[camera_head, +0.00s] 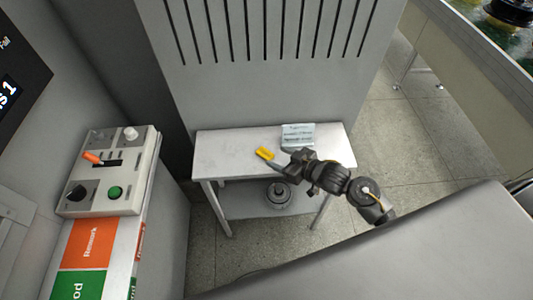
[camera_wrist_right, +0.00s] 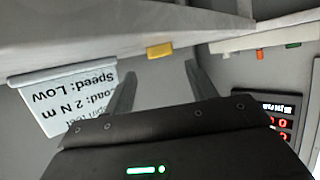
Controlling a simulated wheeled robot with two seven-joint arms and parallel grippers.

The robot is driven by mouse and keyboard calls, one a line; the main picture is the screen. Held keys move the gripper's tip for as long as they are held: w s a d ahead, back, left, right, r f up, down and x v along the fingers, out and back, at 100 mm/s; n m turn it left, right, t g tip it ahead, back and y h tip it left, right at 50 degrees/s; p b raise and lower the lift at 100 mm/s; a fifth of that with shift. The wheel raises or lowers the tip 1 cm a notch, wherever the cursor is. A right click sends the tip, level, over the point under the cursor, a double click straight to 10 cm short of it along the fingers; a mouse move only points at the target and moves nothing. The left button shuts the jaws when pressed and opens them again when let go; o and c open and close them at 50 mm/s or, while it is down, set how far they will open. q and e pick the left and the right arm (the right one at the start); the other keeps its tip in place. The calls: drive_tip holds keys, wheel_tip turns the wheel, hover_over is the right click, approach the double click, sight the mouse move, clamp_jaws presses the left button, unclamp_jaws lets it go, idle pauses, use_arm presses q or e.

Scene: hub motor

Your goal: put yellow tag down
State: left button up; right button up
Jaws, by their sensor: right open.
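The yellow tag (camera_head: 265,153) lies on the white table (camera_head: 222,150), near the middle of its top. My right gripper (camera_head: 281,160) is just to the right of the tag, with its fingers apart and nothing between them. In the right wrist view the yellow tag (camera_wrist_right: 159,50) shows beyond the two spread fingertips (camera_wrist_right: 160,78), clear of both. My left gripper is in neither view.
A printed sign (camera_head: 298,136) stands at the back of the table, and it shows large in the wrist view (camera_wrist_right: 72,95). A round motor-like part (camera_head: 278,195) sits on the lower shelf. A control box (camera_head: 110,172) with knobs and a green button is at left.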

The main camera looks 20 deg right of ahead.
sight(265, 153)
drive_tip(key=x, duration=0.4)
drive_tip(key=shift+w+a+f, duration=0.15)
drive_tip(key=shift+a+f, duration=0.15)
drive_tip(key=shift+a, duration=0.05)
drive_tip(key=c, duration=1.1)
drive_tip(key=shift+r, duration=0.1)
drive_tip(key=shift+r, duration=0.2)
wheel_tip(265, 153, up, 3)
drive_tip(key=shift+f, duration=0.2)
drive_tip(key=s+a+r, duration=0.1)
drive_tip(key=s+r, duration=0.2)
drive_tip(key=s, duration=0.1)
drive_tip(key=s+a+r, duration=0.2)
drive_tip(key=s+r, duration=0.1)
drive_tip(key=s, duration=0.2)
drive_tip(key=s+a+r, duration=0.1)
drive_tip(key=s+r, duration=0.2)
drive_tip(key=s, duration=0.1)
drive_tip(key=shift+s+a+r, duration=0.2)
drive_tip(key=shift+a+r, duration=0.05)
drive_tip(key=shift+r, duration=0.15)
